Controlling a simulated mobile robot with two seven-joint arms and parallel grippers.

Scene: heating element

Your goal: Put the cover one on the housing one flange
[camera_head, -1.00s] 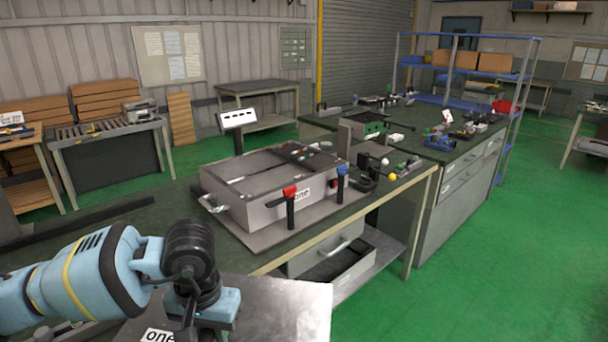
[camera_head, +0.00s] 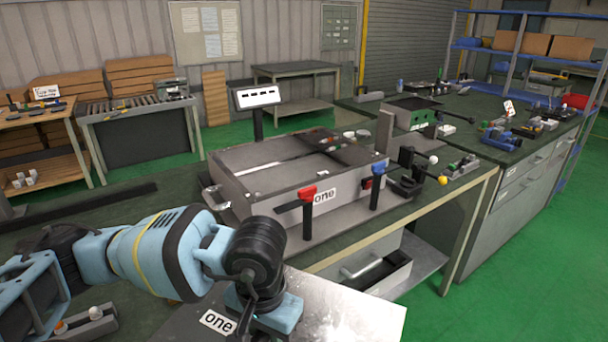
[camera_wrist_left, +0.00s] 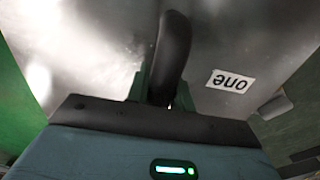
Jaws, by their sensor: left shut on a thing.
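Cover one (camera_head: 335,308) is a flat shiny metal plate with a white "one" label, at the bottom of the head view. My left gripper (camera_wrist_left: 165,85) is shut on its black upright handle (camera_wrist_left: 173,45); the plate fills most of the left wrist view. In the head view my left arm's wrist hides part of the plate. Housing one (camera_head: 265,209) is an open grey box with a "one" label on its front wall, on the bench beyond the cover. Its rim forms the flange (camera_head: 231,187). The cover is apart from it, nearer to me. My right gripper is not in view.
A red-topped clamp (camera_head: 308,205) and a blue-topped clamp (camera_head: 377,180) stand upright at the housing's front. A post with a white display (camera_head: 257,97) stands behind it. Levers with yellow and white knobs (camera_head: 442,180) are at its right. Green floor is open at the right.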

